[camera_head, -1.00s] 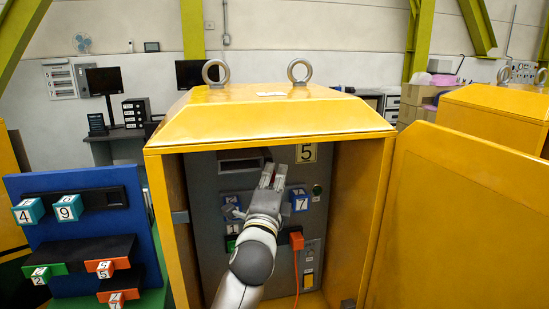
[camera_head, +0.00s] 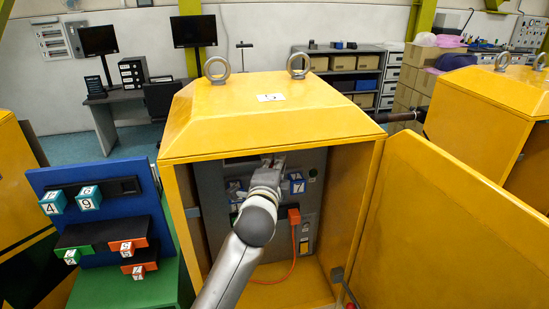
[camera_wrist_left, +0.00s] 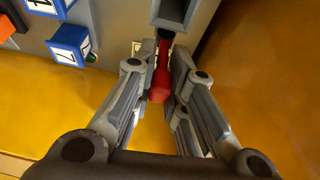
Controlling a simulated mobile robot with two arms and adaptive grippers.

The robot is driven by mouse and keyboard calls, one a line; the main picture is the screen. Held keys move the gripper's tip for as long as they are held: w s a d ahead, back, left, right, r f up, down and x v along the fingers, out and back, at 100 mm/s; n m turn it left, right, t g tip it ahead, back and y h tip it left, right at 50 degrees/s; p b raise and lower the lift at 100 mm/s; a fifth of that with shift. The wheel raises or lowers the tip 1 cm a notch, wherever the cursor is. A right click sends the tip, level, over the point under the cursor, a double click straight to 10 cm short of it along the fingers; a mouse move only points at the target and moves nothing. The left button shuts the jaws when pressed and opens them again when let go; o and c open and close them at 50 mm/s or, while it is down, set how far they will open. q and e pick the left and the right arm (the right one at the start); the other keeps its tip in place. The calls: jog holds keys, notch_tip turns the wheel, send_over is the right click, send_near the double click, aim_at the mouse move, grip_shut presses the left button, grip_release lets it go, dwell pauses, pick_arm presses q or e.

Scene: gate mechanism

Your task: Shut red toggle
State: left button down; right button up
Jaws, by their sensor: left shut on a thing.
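The red toggle (camera_wrist_left: 160,82) shows in the left wrist view as a red handle with a dark stem, near a grey rectangular recess (camera_wrist_left: 174,14). My left gripper (camera_wrist_left: 163,60) has a finger on each side of the toggle and is shut on it. In the head view my left gripper (camera_head: 274,160) reaches inside the open yellow cabinet (camera_head: 270,110), in front of its grey panel (camera_head: 310,210). The arm and the cabinet's top edge hide the toggle there. My right gripper is not in view.
A blue cube marked 7 (camera_head: 297,183) sits right of the gripper. An orange connector (camera_head: 293,215) with a cable is below it. The open door (camera_head: 460,230) bounds the right side. A blue board (camera_head: 100,215) with numbered cubes stands at left.

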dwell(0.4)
pick_arm(q)
jog(key=c, duration=1.4)
grip_release()
jog(key=shift+c, duration=0.2)
jog(key=s+a, duration=0.1)
jog(key=s, duration=1.1)
jog(key=shift+r, duration=0.35)
